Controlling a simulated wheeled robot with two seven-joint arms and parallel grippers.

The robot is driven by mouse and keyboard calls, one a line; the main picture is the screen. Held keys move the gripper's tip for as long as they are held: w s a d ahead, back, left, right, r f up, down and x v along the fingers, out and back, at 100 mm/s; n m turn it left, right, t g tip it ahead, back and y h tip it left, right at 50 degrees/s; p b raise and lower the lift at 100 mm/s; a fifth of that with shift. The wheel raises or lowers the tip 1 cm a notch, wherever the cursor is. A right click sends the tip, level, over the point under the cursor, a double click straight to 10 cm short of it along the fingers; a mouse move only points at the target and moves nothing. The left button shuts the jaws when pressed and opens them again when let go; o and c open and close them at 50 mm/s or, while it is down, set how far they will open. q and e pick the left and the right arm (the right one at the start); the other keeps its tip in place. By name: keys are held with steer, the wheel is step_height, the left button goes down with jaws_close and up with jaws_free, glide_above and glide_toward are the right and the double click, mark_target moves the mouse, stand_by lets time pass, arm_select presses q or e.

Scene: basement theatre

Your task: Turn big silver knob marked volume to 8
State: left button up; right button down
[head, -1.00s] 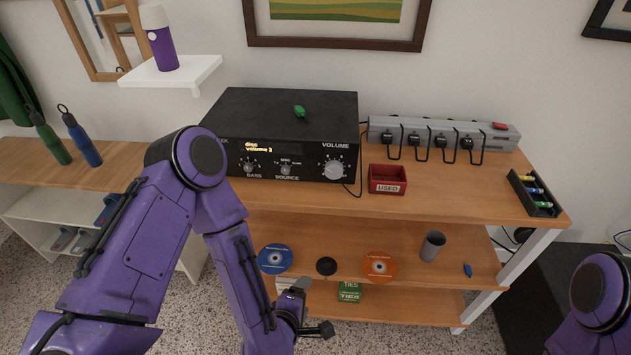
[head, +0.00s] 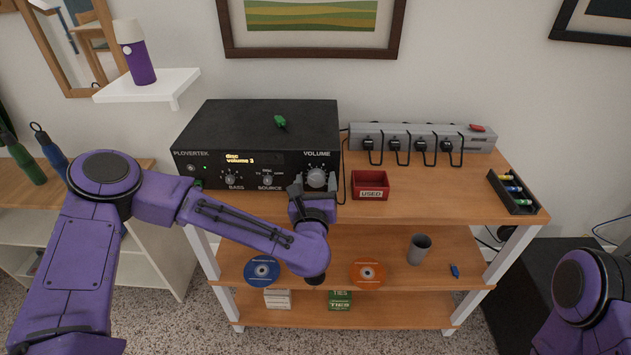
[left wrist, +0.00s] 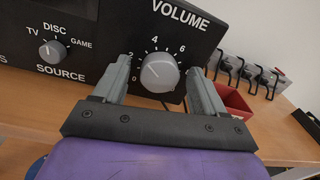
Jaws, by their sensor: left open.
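The black amplifier (head: 255,138) stands on the wooden shelf unit, and its display reads "disc volume 3". The big silver volume knob (head: 316,178) is at the right of its front panel. In the left wrist view the volume knob (left wrist: 159,73) has a white mark pointing up and left, between 2 and 4; the 8 is hidden behind a finger. My left gripper (head: 314,184) is in front of the knob. In the left wrist view my left gripper (left wrist: 159,78) is open, one finger on each side of the knob, with gaps. My right gripper is out of view.
The silver source knob (head: 267,180) and bass knob (head: 230,181) sit left of the volume knob. A red "USED" box (head: 370,186) stands close on the right. A power strip (head: 422,138) lies behind it. A green object (head: 280,121) lies on the amplifier.

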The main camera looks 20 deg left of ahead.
arm_select(q)
steer(key=c, duration=1.1)
steer(key=shift+o, duration=0.2)
steer(key=shift+m, duration=0.3)
